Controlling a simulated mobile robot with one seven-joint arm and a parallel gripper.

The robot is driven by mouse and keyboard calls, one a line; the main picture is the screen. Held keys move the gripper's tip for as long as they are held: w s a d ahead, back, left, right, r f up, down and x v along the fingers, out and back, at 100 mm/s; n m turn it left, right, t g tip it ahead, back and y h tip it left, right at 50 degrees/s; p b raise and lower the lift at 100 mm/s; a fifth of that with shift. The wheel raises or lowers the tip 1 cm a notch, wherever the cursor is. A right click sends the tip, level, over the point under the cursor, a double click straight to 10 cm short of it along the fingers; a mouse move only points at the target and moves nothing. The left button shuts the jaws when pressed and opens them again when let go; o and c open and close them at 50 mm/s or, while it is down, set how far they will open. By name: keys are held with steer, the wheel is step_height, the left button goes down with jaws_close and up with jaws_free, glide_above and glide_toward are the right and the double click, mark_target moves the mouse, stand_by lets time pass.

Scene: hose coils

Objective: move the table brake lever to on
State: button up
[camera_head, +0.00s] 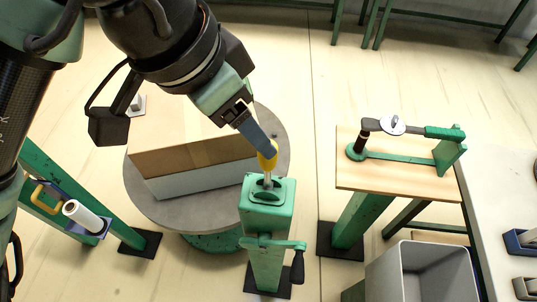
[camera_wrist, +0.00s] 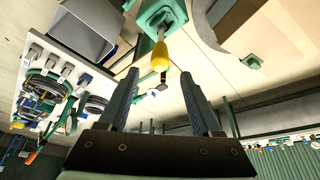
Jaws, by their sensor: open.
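The brake lever is a thin metal rod with a yellow knob (camera_head: 267,158), rising from a slot in the top of a green post (camera_head: 267,215). The rod leans only slightly in the head view. My gripper (camera_head: 262,143) is at the knob from above and left, and its finger covers part of the knob in that view. In the wrist view my gripper (camera_wrist: 159,76) is open, and the yellow knob (camera_wrist: 160,57) shows between and just past the fingertips. I cannot tell whether a finger touches it. No on or off marking is readable.
A crank with a black grip (camera_head: 298,266) sticks out in front of the post. A wooden bench (camera_head: 390,178) with a green clamp and a grey bin (camera_head: 420,275) stand to the right.

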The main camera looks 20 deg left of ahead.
mark_target(268, 167)
steer(key=b+x, duration=0.5)
steer(key=x, duration=0.2)
steer(key=shift+w+f, duration=0.15)
jaws_close()
stand_by(1.3)
